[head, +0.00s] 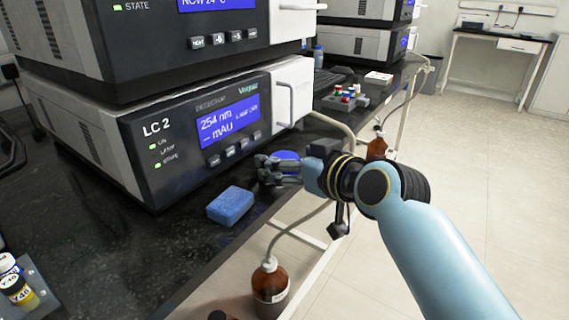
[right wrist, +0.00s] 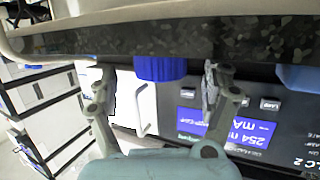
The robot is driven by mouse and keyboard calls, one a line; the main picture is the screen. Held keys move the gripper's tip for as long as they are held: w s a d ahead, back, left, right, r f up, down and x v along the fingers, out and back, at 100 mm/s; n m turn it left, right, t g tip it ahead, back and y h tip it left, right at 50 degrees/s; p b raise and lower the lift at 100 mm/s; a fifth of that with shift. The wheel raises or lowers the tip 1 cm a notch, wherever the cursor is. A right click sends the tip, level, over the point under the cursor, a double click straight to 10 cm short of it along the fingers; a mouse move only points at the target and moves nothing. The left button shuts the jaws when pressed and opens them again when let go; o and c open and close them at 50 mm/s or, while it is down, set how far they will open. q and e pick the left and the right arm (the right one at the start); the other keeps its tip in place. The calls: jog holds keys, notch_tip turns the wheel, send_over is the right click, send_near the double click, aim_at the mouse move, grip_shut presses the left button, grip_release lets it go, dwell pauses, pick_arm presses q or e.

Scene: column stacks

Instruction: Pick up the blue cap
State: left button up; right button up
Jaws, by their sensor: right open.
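The blue cap (head: 287,155) stands on the dark bench top just in front of the LC 2 unit, partly hidden behind my right gripper (head: 267,170). In the right wrist view, which is upside down, the ribbed blue cap (right wrist: 160,68) shows between the two spread fingers of my right gripper (right wrist: 158,82). The fingers are open, and a gap shows between each finger and the cap. My left gripper is in neither view.
A blue sponge (head: 230,206) lies on the bench left of my right gripper. The LC 2 unit (head: 180,130) stands close behind. Brown bottles (head: 270,283) stand below the bench edge. A vial rack (head: 345,99) is farther back. Vials (head: 18,284) stand at the lower left.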

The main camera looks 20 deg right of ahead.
jog(key=shift+c, duration=0.9)
jog(key=c, duration=0.8)
jog(key=shift+r, duration=0.1)
notch_tip(320, 180, up, 4)
jog(key=shift+r+p, duration=0.1)
jog(key=shift+p, duration=0.8)
jog(key=s+d+r+p, duration=0.1)
jog(key=s+d+r, duration=0.1)
jog(key=d, duration=0.1)
jog(key=s+d+r+p, duration=0.1)
jog(key=d+r, duration=0.1)
jog(key=d, duration=0.2)
jog(key=s+d+r+p, duration=0.1)
jog(key=s+d+r, duration=0.1)
jog(key=d, duration=0.1)
jog(key=shift+s+d+r, duration=0.15)
jog(key=shift+s+r, duration=0.15)
jog(key=shift+r, duration=0.05)
